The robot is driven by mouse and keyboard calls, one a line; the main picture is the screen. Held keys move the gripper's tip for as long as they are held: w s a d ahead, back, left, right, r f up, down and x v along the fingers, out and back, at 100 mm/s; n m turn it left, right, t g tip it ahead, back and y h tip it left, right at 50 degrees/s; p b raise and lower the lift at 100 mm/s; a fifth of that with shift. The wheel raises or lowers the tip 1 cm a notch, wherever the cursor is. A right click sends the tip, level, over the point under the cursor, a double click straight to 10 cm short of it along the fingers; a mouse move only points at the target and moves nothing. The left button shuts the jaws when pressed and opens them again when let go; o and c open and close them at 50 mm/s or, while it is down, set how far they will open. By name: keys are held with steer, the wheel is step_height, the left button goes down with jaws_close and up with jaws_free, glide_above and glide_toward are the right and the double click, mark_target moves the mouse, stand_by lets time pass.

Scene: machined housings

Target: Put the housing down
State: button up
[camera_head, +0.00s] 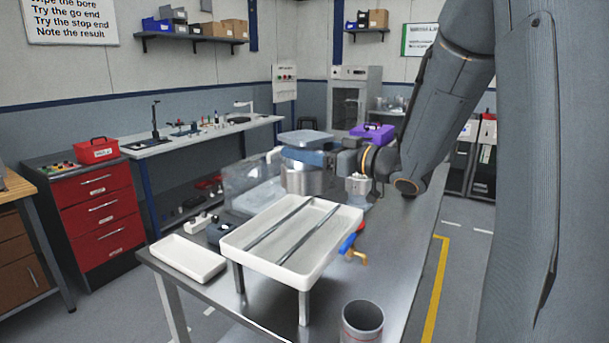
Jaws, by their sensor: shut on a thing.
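A silver cylindrical housing (303,180) shows just beyond the far edge of the white raised tray (240,262). My gripper (322,163) reaches in from the right, at the housing's upper right side, and is shut on it. The fingertips are small and partly hidden, so the exact grip is unclear. The housing looks upright. Its underside lies close to the tray's far rim in the picture, and I cannot tell whether it touches anything below. The tray stands on legs and has two dark metal rails lying along it.
An open metal cylinder (362,322) stands at the bench's front. A low white tray (188,258) lies at left, and a clear box (250,185) stands behind. A blue-handled brass valve (350,246) sits right of the raised tray. A purple bin (373,132) is farther back. The bench's right side is mostly bare.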

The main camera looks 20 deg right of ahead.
step_height(320, 180, down, 8)
steer(key=p, duration=0.1)
steer(key=shift+p, duration=0.35)
steer(key=shift+f, duration=0.25)
steer(key=o, duration=2)
steer(key=shift+f, duration=0.1)
steer(key=shift+o, duration=0.2)
steer(key=shift+b, duration=0.35)
